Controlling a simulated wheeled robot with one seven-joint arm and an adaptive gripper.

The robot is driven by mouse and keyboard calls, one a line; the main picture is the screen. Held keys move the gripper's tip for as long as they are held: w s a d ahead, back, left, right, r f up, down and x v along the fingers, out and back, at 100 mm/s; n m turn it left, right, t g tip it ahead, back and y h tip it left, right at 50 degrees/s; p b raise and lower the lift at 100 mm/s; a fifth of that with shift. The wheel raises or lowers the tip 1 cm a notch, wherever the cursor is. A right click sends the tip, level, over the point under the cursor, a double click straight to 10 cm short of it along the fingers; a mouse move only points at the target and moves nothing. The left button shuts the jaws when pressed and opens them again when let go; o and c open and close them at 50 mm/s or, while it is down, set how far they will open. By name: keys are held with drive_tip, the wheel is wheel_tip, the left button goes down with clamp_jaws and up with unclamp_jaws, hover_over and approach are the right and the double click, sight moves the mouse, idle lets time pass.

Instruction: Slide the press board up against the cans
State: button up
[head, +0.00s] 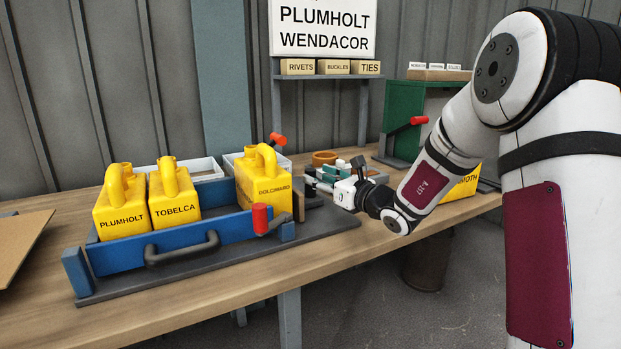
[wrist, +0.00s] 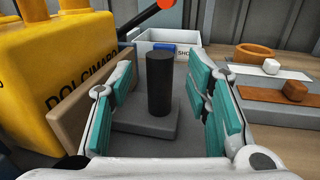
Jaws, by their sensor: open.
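Three yellow cans stand in a row in a blue crate (head: 215,229): PLUMHOLT (head: 122,222), TOBELCA (head: 176,212) and, after a gap, DOLCIMARO (head: 270,192). DOLCIMARO also fills the left of the wrist view (wrist: 60,80). The upright wooden press board (head: 299,205) stands just right of DOLCIMARO; I cannot tell if they touch. In the wrist view the board (wrist: 88,118) is left of a black post (wrist: 160,85) on a grey base (wrist: 145,127). My gripper (head: 318,185) is open, its teal-padded fingers (wrist: 165,100) on either side of the post, with visible gaps.
A red-knobbed lever (head: 262,218) stands at the crate's front right, another (head: 278,140) behind. White bins (head: 205,168) stand behind the cans. A wooden ring (head: 325,157) and small blocks lie to the right. A brown panel (head: 18,245) lies at the far left.

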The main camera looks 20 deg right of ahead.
sight(314, 175)
drive_tip(key=shift+b+x, duration=0.3)
drive_tip(key=shift+x, duration=1.8)
